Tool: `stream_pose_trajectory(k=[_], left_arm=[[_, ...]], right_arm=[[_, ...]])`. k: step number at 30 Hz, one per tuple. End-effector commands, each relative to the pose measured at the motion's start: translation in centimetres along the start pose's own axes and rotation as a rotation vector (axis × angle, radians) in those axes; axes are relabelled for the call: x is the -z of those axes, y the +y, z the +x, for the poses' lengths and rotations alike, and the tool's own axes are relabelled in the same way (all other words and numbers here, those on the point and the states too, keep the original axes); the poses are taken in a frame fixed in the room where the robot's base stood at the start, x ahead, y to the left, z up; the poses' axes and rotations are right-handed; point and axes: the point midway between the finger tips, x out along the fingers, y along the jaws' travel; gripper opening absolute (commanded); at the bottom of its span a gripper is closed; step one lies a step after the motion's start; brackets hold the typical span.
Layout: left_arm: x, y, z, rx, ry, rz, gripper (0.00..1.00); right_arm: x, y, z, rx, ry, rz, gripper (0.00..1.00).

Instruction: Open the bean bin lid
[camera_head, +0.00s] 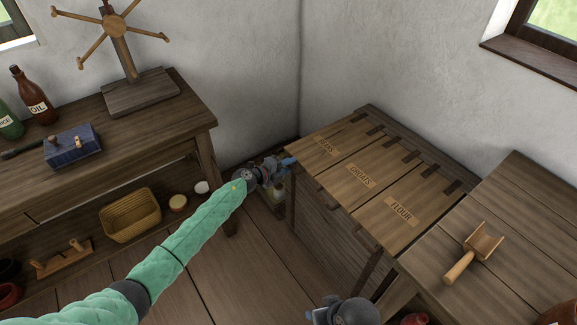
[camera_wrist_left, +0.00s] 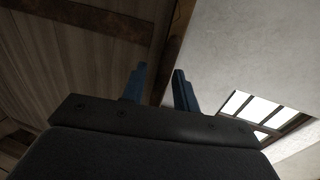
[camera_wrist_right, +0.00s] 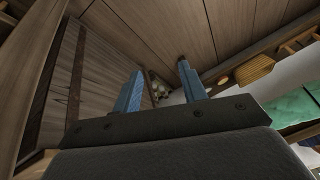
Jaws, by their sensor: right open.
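The bean bin lid (camera_head: 318,137) is the leftmost of three wooden lids on the bin chest. It carries a partly readable label ending in "ANS" and lies flat, level with its neighbours. My left gripper (camera_head: 288,162) is at this lid's front left edge; whether it touches cannot be told. In the left wrist view its two blue fingers (camera_wrist_left: 160,88) stand apart with nothing visible between them. My right gripper (camera_head: 322,313) is low at the bottom of the head view, in front of the chest. Its fingers (camera_wrist_right: 160,88) are apart and empty in the right wrist view.
The groats lid (camera_head: 367,168) and flour lid (camera_head: 411,203) are shut beside it. A wooden scoop (camera_head: 472,254) lies on the right table (camera_head: 510,215). The left bench (camera_head: 180,110) holds bottles, a blue box and a spoked wooden stand. Floor between is mostly clear.

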Motion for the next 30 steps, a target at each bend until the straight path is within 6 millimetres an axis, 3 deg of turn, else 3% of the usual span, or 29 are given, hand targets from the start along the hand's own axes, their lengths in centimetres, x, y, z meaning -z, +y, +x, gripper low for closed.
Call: stream_pose_trajectory(k=[5,10,23,30], left_arm=[[0.0,0.0,0.0,0.000,0.000,0.000,0.30],[0.0,0.0,0.0,0.000,0.000,0.000,0.00],[-0.2,-0.6,0.0,-0.007,0.000,0.001,0.00],[-0.8,-2.2,0.1,-0.034,0.000,0.002,0.00]], right_arm=[[0.0,0.0,0.0,0.000,-0.001,0.000,0.42],[0.0,0.0,0.0,0.000,-0.001,0.000,0.42],[0.0,0.1,-0.7,-0.006,-0.015,-0.001,0.42],[0.3,1.3,-4.0,-0.045,-0.060,0.015,0.42]])
